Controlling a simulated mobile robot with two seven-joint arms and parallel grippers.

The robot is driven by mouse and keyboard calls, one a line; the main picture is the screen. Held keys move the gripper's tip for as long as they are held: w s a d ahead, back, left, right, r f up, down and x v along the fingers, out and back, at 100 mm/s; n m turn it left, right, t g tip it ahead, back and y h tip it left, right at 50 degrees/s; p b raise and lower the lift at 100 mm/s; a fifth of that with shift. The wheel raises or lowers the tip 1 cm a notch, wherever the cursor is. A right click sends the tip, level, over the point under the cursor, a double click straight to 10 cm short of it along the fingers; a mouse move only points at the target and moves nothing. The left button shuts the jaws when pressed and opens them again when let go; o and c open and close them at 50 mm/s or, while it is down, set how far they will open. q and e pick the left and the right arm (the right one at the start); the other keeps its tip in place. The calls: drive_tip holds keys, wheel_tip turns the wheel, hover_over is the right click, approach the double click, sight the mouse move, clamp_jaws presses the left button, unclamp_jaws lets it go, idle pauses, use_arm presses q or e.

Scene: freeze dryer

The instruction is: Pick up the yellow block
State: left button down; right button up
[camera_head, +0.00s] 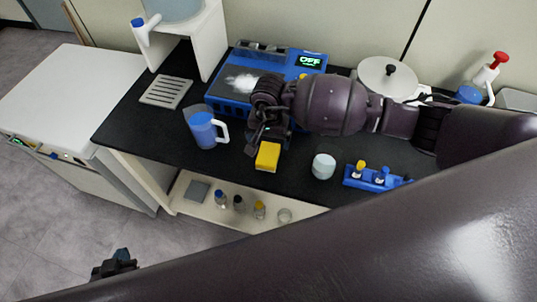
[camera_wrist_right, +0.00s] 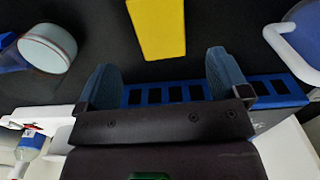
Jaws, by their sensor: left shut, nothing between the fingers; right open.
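The yellow block (camera_head: 267,156) lies on the black bench top near its front edge. In the right wrist view the block (camera_wrist_right: 158,25) is at the top centre, ahead of the gap between my right fingers. My right gripper (camera_head: 264,138) is open and empty, close beside the block on its far side in the head view. Its two blue-grey fingers are spread apart in the wrist view (camera_wrist_right: 160,70). My left gripper (camera_head: 116,262) is shut and empty, low at the left over the floor, well away from the bench.
A blue pitcher (camera_head: 204,130) stands left of the block. A white round jar (camera_head: 323,166) and a blue rack (camera_head: 376,179) stand to its right. Small bottles stand on the shelf below (camera_head: 180,205).

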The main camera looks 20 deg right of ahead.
sight(268, 153)
drive_tip(key=shift+s+a+f+p, duration=0.1)
drive_tip(key=shift+f+p, duration=0.2)
drive_tip(key=shift+f, duration=1.6)
drive_tip(key=shift+s+a+f+p, duration=0.1)
drive_tip(key=shift+f+p, duration=0.15)
drive_tip(key=shift+f, duration=1.65)
drive_tip(key=c, duration=1)
drive_tip(key=shift+r, duration=0.15)
wheel_tip(268, 153, up, 20)
drive_tip(key=shift+f+b, duration=0.1)
drive_tip(key=shift+b, duration=0.65)
